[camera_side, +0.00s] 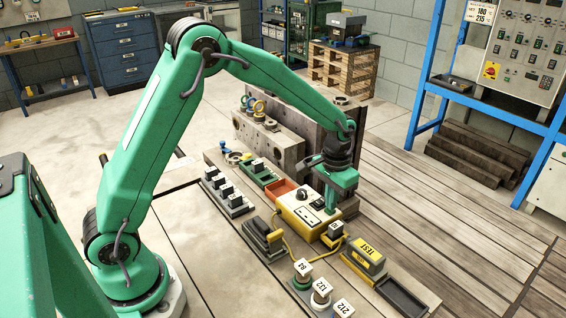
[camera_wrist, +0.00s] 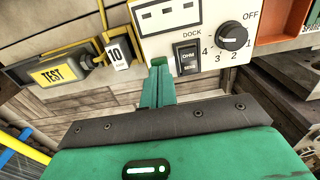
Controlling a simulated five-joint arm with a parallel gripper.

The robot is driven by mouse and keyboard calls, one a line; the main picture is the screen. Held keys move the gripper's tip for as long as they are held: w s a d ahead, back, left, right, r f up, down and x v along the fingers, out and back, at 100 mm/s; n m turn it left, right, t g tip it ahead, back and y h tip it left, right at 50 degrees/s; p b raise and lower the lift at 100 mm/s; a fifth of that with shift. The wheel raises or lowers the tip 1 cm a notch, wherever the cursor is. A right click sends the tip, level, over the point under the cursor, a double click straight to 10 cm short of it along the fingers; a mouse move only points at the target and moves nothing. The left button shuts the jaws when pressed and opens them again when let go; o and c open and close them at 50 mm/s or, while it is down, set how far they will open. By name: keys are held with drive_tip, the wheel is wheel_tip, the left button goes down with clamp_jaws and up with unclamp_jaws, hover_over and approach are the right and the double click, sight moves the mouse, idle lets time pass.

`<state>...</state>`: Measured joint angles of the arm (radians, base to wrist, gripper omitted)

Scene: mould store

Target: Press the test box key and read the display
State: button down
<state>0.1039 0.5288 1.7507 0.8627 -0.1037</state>
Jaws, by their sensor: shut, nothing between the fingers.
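The test box (camera_side: 292,209) is pale with yellow sides and sits on the bench below my gripper. In the wrist view its face (camera_wrist: 205,20) shows the word DOCK, a black dial (camera_wrist: 233,36) marked OFF and 1 to 4, and a black key (camera_wrist: 187,57) marked OHM. The display (camera_wrist: 168,14) is at the top edge, partly cut off; I cannot make out a reading. My gripper (camera_wrist: 158,64) is shut and empty, its green fingertips just left of the key. I cannot tell whether they touch the box. In the side view my gripper (camera_side: 331,206) hides part of the box.
A yellow TEST block (camera_side: 365,257) and a tag marked 10 (camera_wrist: 118,52) are beside the box. An orange-red tray (camera_side: 284,190), numbered pieces (camera_side: 321,290) and an empty dark tray (camera_side: 402,297) stand nearby. A large grey steel block (camera_side: 322,140) rises behind. Bare planks lie to the right.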

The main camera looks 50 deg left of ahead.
drive_tip(key=shift+f, duration=0.5)
idle(0.4)
drive_tip(key=shift+r, duration=3.55)
drive_tip(key=s+a+r+t, duration=0.3)
drive_tip(key=s+r, duration=0.8)
drive_tip(key=s+a+t, duration=0.2)
drive_tip(key=s, duration=1.1)
drive_tip(key=shift+s+r+t, duration=0.3)
drive_tip(key=shift+s+r, duration=0.05)
drive_tip(key=shift+r, duration=0.1)
